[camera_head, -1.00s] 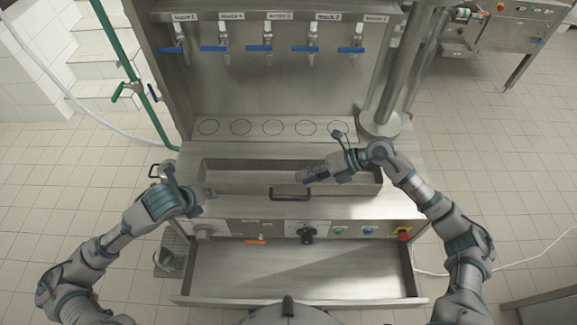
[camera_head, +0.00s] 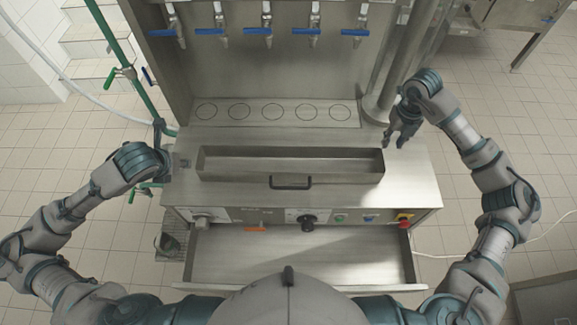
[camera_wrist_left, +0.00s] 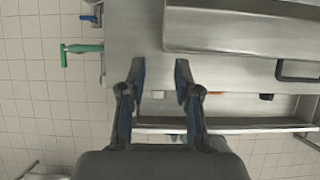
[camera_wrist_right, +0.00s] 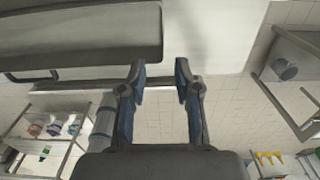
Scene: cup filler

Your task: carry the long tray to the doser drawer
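The long tray (camera_head: 335,179) is a shallow grey metal box with a dark front handle (camera_head: 290,183). It sits on the counter, in front of the round markings. My right gripper (camera_head: 394,143) is open and empty just beyond the tray's right end. The tray also shows in the right wrist view (camera_wrist_right: 80,35), left of the open fingers (camera_wrist_right: 160,78). My left gripper is partly hidden in the head view; the left wrist view shows it open (camera_wrist_left: 160,75), beside the tray's end (camera_wrist_left: 230,38). The doser drawer (camera_head: 300,255) stands open and empty below the control panel.
Several taps with blue levers (camera_head: 266,32) hang above the counter's back. A metal column (camera_head: 385,85) rises at the right, close behind my right gripper. A green pipe with valves (camera_head: 130,70) runs at the left. The control panel (camera_head: 270,217) lies between tray and drawer.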

